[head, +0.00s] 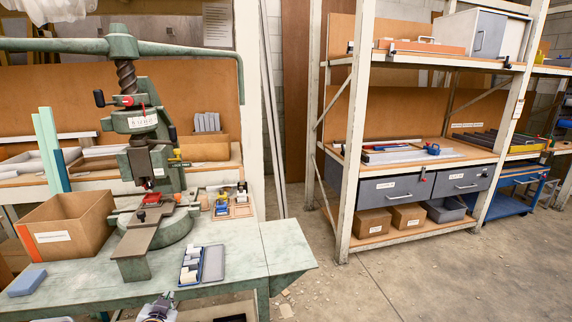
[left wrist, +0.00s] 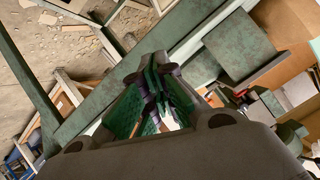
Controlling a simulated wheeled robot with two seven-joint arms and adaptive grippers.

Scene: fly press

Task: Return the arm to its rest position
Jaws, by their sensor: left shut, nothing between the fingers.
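My left gripper (head: 158,306) shows at the bottom edge of the head view, in front of the green bench's front edge. Only its top part shows there. In the left wrist view its green-padded fingers (left wrist: 155,95) come together at the tips, shut, with nothing held. The green fly press (head: 148,150) stands on the bench (head: 235,262), beyond the gripper. Its long handle bar (head: 190,50) reaches to the right over the bench. My right gripper is in neither view.
A cardboard box (head: 62,230) and a blue-grey block (head: 27,283) are on the bench at left. A dark tray (head: 213,263) with small parts beside it lies near the front. A shelf rack (head: 345,185) stands at right. The concrete floor (head: 400,275) between has scattered scraps.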

